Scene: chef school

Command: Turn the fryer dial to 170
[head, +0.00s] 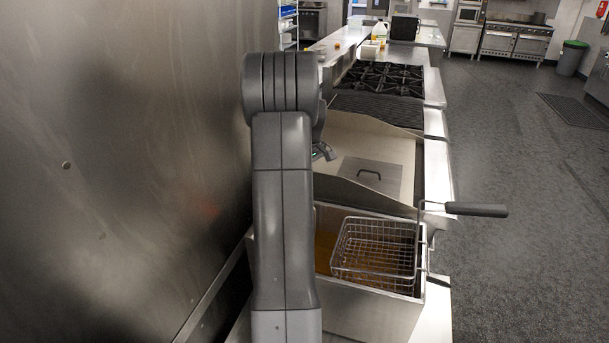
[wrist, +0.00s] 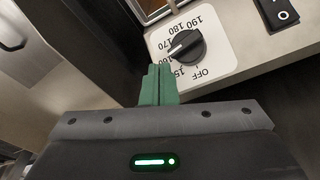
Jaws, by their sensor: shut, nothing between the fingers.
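The fryer dial (wrist: 186,47) is a black knob on a white plate (wrist: 222,62) marked OFF and, upside down, 160, 170, 180 and 190; the 150 mark is partly hidden. Its pale pointer line faces left, near 160 and 170; I cannot tell exactly where it stops. My gripper (wrist: 158,68) has green fingers, shut and empty. Their tips are beside the dial, below and left of it in the wrist view, overlapping the plate's edge; contact is unclear. In the head view the fryer (head: 372,312) stands at lower centre; my arm hides the dial there.
A wire basket (head: 375,255) sits in the fryer, its dark handle (head: 475,209) jutting right over the floor. A steel wall (head: 120,150) is on the left. A burner range (head: 380,78) stands beyond.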

